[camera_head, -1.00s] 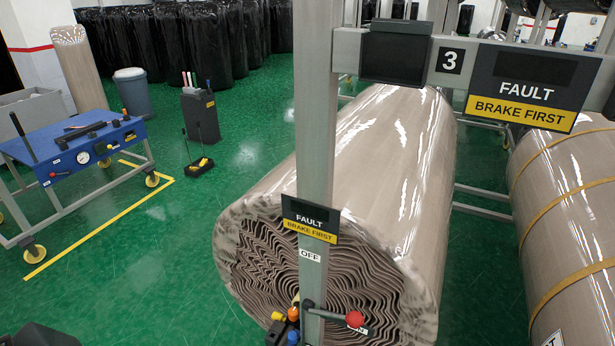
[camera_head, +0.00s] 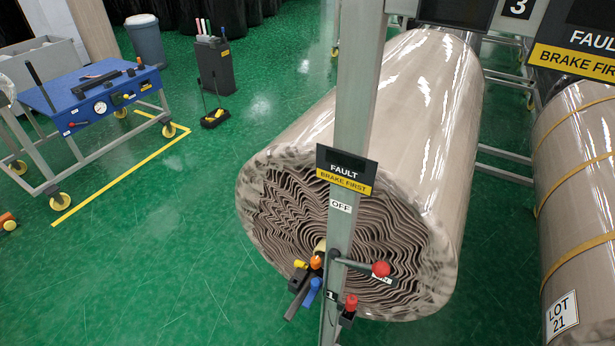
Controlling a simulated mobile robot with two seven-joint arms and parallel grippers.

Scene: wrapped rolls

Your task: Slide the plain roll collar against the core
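The plain roll (camera_head: 400,130), wrapped in clear film with no straps, lies in the middle with its layered end facing me. A post stands in front of that end and hides part of it. A small cream piece, possibly the core (camera_head: 320,246), shows at the post's left edge. Just below it is a dark fitting (camera_head: 302,282) with yellow, orange and blue knobs; I cannot tell whether this is the collar or whether it touches the core. Neither of my grippers shows.
The post (camera_head: 357,100) carries a "FAULT BRAKE FIRST" sign (camera_head: 345,170), an OFF label and a red-ball lever (camera_head: 381,269) near a partly hidden ON label. A strapped roll (camera_head: 575,170) is at right.

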